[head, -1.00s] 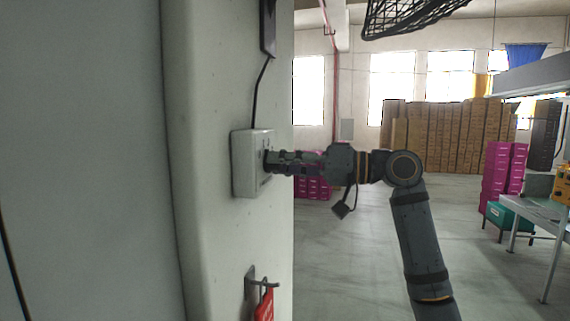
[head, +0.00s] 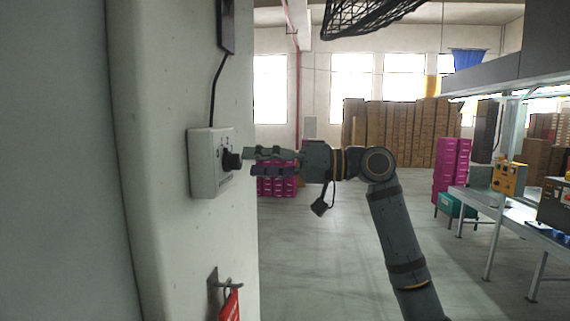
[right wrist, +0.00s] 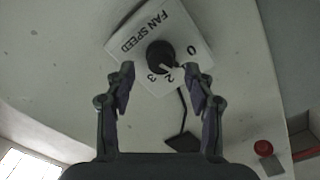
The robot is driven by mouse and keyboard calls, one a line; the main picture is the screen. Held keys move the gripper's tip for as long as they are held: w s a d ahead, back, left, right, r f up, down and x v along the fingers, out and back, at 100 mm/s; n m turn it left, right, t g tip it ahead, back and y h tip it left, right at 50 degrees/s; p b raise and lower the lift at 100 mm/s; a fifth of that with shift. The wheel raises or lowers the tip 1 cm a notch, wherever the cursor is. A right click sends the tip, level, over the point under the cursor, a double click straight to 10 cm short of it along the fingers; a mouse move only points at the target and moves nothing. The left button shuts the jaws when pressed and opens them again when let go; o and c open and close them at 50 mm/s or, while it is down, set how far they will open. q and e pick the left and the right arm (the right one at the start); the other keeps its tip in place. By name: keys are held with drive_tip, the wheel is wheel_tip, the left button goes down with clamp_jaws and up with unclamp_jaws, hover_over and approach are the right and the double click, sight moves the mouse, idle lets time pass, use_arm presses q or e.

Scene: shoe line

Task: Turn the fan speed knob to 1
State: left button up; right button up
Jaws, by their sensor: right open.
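The fan speed box (head: 203,176) is a white box on the pale column, with a black knob (head: 232,160) on its face. In the right wrist view the box (right wrist: 137,37) reads FAN SPEED, with 0, 2 and 3 readable; I cannot make out the 1. The knob (right wrist: 159,55) has a white mark pointing to the lower right, between 2 and 0. My right gripper (head: 249,162) is open and empty, just right of the knob. In the right wrist view its fingers (right wrist: 162,75) are spread below and either side of the knob. My left gripper is out of view.
A black cable (head: 214,88) runs up from the box. A hook with a red item (head: 230,304) hangs below it. Magenta crates (head: 451,165) and a metal table (head: 482,198) stand at the right.

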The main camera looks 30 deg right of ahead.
drive_tip(key=v, duration=0.8)
drive_tip(key=shift+s+d, duration=0.15)
drive_tip(key=shift+s, duration=0.05)
